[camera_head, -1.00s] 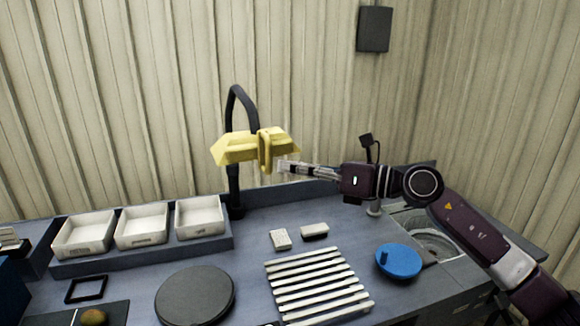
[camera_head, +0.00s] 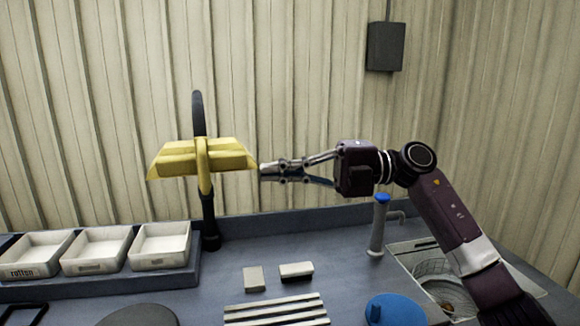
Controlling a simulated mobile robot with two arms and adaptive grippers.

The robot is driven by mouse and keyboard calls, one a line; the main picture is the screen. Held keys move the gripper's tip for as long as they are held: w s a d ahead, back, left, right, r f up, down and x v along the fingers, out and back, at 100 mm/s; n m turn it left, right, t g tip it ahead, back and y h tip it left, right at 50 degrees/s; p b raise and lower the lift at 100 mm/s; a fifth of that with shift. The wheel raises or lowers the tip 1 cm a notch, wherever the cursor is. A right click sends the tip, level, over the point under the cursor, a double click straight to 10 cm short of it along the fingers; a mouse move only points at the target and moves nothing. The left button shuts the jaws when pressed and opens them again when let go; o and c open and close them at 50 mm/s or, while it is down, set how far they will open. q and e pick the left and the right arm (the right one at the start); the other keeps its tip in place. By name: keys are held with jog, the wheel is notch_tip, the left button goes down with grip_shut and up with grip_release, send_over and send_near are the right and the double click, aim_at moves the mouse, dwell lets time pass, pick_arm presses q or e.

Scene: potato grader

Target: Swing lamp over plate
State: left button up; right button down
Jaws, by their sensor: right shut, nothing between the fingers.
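The yellow lamp head (camera_head: 178,160) hangs on a dark curved stand (camera_head: 209,225) at the back of the bench. A yellow upright handle (camera_head: 203,166) shows on the lamp's front. My right gripper (camera_head: 264,171) points left, its fingers closed and empty, with the tips close to the lamp head's right end; I cannot tell whether they touch. A dark round plate (camera_head: 138,316) is at the bottom edge, left of centre, mostly cut off. The lamp is behind it and a little right. My left gripper is out of view.
White bins (camera_head: 160,246) stand in a row at the back left, one labelled "rotten". Two small pale blocks (camera_head: 255,279) lie near a slatted rack (camera_head: 275,309). A blue round lid (camera_head: 396,309), a blue-topped tap (camera_head: 379,225) and a sink (camera_head: 441,283) are at the right.

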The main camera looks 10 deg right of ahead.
jog(key=p, duration=0.3)
send_near(194, 167)
jog(key=s+a, duration=0.3)
jog(key=s, duration=0.1)
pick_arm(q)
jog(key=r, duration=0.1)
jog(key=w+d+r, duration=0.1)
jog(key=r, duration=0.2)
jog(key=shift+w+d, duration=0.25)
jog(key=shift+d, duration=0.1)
pick_arm(e)
jog(key=shift+w+a, duration=0.15)
jog(key=shift+a, duration=0.4)
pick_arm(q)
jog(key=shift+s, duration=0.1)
